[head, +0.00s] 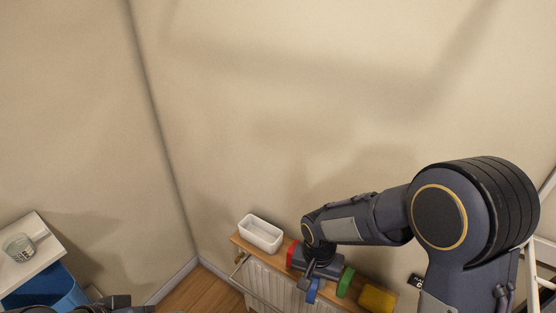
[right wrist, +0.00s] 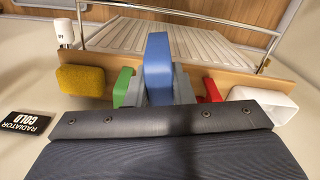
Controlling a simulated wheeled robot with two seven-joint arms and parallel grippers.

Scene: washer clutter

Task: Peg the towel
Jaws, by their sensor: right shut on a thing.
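A blue block-like piece (head: 313,291), perhaps a peg, is between the fingers of my right gripper (head: 308,281) at the radiator shelf. In the right wrist view the blue piece (right wrist: 158,65) stands between the two grey fingers of the right gripper (right wrist: 159,92), which is shut on it. A green piece (head: 345,281) and a red piece (head: 291,253) are on the shelf, one on each side of the gripper and partly hidden by it. A dark part of my left gripper (head: 118,302) shows at the bottom edge; its jaws are unclear. I cannot make out a towel.
The wooden shelf (head: 239,239) sits above a white radiator (head: 262,281). It holds a white tub (head: 260,233) and a yellow sponge (head: 377,298). A black "RADIATOR COLD" sign (right wrist: 22,124) is on the wall. A glass (head: 19,247) and blue bin (head: 50,290) are left.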

